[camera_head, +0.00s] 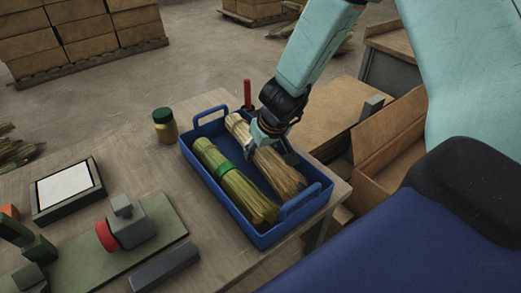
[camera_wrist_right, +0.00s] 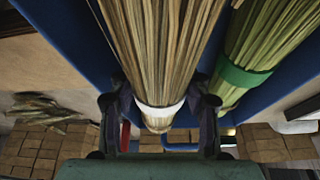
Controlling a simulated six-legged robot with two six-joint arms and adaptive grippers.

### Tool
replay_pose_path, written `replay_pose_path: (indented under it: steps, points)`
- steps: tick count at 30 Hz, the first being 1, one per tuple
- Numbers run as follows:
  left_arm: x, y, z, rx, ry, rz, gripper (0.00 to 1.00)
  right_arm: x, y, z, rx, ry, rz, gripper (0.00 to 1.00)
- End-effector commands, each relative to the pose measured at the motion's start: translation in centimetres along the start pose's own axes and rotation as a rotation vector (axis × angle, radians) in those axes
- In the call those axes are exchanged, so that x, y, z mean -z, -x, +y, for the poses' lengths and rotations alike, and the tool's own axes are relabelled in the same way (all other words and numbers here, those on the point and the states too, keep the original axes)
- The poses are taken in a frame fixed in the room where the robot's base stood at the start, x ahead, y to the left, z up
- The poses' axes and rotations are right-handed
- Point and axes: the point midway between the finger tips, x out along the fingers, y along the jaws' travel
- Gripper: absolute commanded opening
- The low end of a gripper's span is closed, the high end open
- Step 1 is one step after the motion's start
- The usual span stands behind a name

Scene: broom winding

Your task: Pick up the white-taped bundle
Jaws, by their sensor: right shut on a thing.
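The white-taped bundle (camera_head: 279,172) is a pale straw bundle lying in the right side of a blue tray (camera_head: 254,239). My right gripper (camera_head: 272,139) is over its far part, with a finger down on each side, shut on it. In the right wrist view the bundle (camera_wrist_right: 155,50) runs between the two fingers of my right gripper (camera_wrist_right: 160,112), with the white tape (camera_wrist_right: 160,108) at the fingertips. A green bundle with a green band (camera_head: 224,169) lies beside it on the left in the tray, apart from the gripper. My left gripper is not in view.
The tray stands on a wooden table (camera_head: 150,128) near its right edge. A jar (camera_head: 165,125) stands left of the tray, and a red post (camera_head: 247,93) behind it. A framed white panel (camera_head: 65,187) and a green fixture (camera_head: 130,240) are at left. Cardboard boxes (camera_head: 385,140) stand at right.

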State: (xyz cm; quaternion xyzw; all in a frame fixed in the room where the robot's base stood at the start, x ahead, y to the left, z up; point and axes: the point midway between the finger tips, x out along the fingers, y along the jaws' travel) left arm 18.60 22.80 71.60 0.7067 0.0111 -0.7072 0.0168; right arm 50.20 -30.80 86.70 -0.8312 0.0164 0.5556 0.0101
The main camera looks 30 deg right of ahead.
Motion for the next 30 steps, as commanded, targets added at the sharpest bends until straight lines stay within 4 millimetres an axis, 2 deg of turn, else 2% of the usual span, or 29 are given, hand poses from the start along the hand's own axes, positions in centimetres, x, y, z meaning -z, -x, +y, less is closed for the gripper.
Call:
replay_pose_path:
  steps: [1,17,30]
  points:
    - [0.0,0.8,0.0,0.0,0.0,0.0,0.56,0.3,0.8,0.0,0.0,0.0,0.0,0.16]
    - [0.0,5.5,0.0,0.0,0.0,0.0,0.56,2.2,5.3,0.0,0.0,-0.001,0.0,0.16]
    - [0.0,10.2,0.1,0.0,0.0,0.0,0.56,4.1,9.9,0.0,0.0,0.0,0.0,0.16]
